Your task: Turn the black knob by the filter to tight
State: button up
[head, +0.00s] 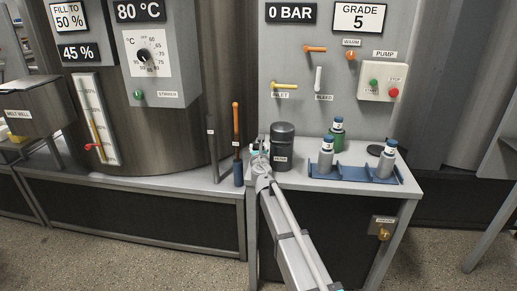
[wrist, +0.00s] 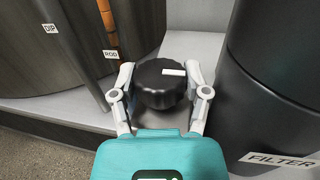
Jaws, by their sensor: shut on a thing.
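The black knob (wrist: 158,86) has a scalloped edge and a white mark on its top, toward the right side. It sits on the grey bench in the wrist view. My gripper (wrist: 161,84) is shut on the knob, one finger at its left and one at its right. In the head view my gripper (head: 259,160) is at the bench's left end, and the knob is mostly hidden there. The dark cylindrical filter (head: 282,148) stands just right of my gripper; it also shows in the wrist view (wrist: 275,90), labelled FILTER.
A blue tray (head: 350,174) with grey bottles lies right of the filter, a green bottle (head: 337,133) behind it. An orange-handled rod (head: 236,125) stands left of my gripper. The large steel tank (head: 180,135) rises further left. The wall panel (head: 335,90) has valve handles and pump buttons.

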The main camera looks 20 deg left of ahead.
jog(key=shift+m+t+h, duration=0.3)
jog(key=shift+m+h, duration=0.2)
jog(key=shift+h, duration=0.2)
jog(key=m+h, duration=0.2)
jog(key=h, duration=0.1)
jog(key=m+t+h, duration=0.1)
jog(key=h, duration=0.1)
jog(key=shift+a+m+h, duration=0.2)
jog(key=shift+m+h, duration=0.2)
jog(key=m+g+h, duration=0.1)
jog(key=m+h, duration=0.1)
jog(key=h, duration=0.2)
jog(key=m+h, duration=0.3)
jog(key=h, duration=0.1)
jog(key=shift+w+g, duration=0.15)
jog(key=shift+g, duration=0.25)
jog(key=m+g+h, duration=0.5)
jog(key=h, duration=0.1)
jog(key=shift+w+m+h, duration=0.1)
jog(key=shift+m+h, duration=0.2)
jog(key=shift+d+m+g+h, duration=0.1)
jog(key=shift+m+g+h, duration=0.7)
jog(key=shift+g, duration=0.45)
jog(key=shift+m+g+h, duration=0.6)
jog(key=shift+m+g, duration=0.4)
jog(key=shift+g, duration=0.25)
jog(key=shift+s, duration=0.2)
jog(key=o, duration=0.9)
